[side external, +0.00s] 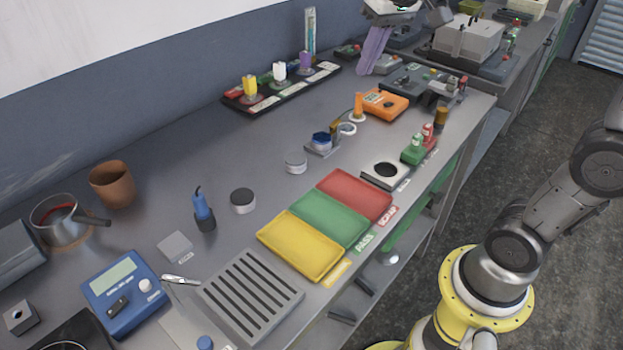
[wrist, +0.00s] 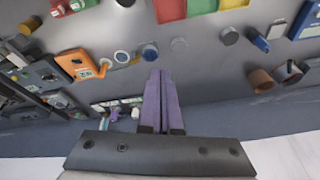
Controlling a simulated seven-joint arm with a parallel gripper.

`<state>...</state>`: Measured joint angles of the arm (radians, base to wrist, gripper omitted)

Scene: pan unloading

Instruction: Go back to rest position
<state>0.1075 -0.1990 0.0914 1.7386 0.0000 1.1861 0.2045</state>
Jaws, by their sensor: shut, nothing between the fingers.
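My gripper (side external: 368,68) is at the top of the side external view, its long purple fingers pointing down above the back part of the bench. In the wrist view the fingers (wrist: 160,75) lie side by side, shut, with nothing held between them. A metal pan (side external: 62,230) with a dark handle stands at the far left of the bench, well away from my gripper. The pan also shows at the right of the wrist view (wrist: 288,72). Most of my forearm is out of the side external view.
Yellow (side external: 300,246), green (side external: 330,218) and red (side external: 355,196) trays lie near the front edge. A rack (side external: 322,72) of coloured items stands along the wall. An orange device (side external: 386,104) sits right of centre. A brown pot (side external: 113,185) stands beside the pan.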

